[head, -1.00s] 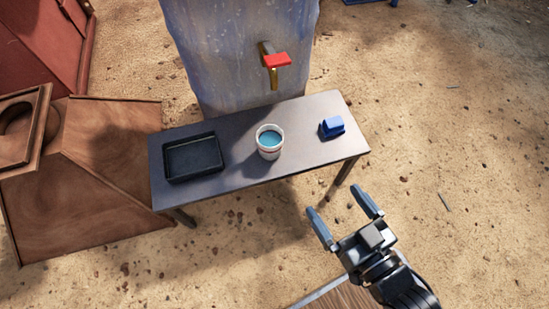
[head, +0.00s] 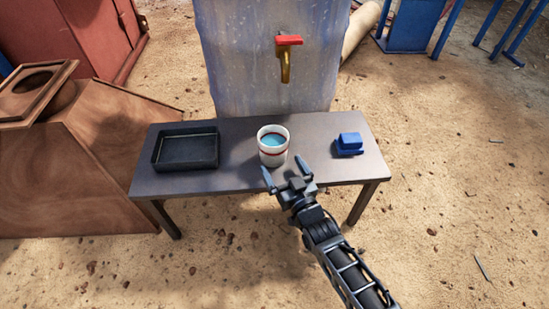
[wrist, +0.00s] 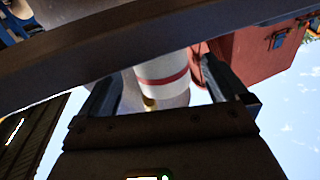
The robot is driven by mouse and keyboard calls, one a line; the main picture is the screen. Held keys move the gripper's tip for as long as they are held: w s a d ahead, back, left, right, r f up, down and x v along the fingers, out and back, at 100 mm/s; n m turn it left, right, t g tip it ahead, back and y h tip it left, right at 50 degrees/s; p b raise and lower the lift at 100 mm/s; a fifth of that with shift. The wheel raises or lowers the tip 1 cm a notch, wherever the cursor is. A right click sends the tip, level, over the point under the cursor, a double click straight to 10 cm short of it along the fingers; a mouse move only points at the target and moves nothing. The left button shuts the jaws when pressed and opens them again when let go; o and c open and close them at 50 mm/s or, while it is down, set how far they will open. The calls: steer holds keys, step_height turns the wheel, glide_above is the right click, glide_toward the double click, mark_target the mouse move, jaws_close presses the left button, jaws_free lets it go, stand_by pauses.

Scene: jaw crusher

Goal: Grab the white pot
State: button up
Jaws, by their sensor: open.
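The white pot (head: 273,152) with red bands stands upright on the dark table (head: 230,181), with blue-green contents inside. My gripper (head: 285,174) is open and empty, just in front of the pot, with its fingers pointing toward it. The left fingertip is near the pot's lower front and the right one is close to its right side.
A black tray (head: 186,150) lies left of the pot on the table. A small blue object (head: 349,145) sits to the right. Behind the table stands a large blue-grey tank with a red-handled tap (head: 286,60). A brown wooden structure (head: 100,170) is at the left.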

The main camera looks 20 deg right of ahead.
mark_target(268, 138)
steer(key=w+b, duration=0.1)
steer(key=w, duration=0.2)
steer(key=w+b, duration=0.1)
steer(key=w, duration=0.3)
steer(key=shift+w+d+r+b, duration=0.15)
steer(key=shift+w+r+b, duration=0.05)
steer(key=shift+b, duration=0.2)
steer(key=c, duration=0.9)
steer(key=shift+r, duration=0.1)
steer(key=shift+c, duration=0.7)
steer(key=shift+r, duration=0.15)
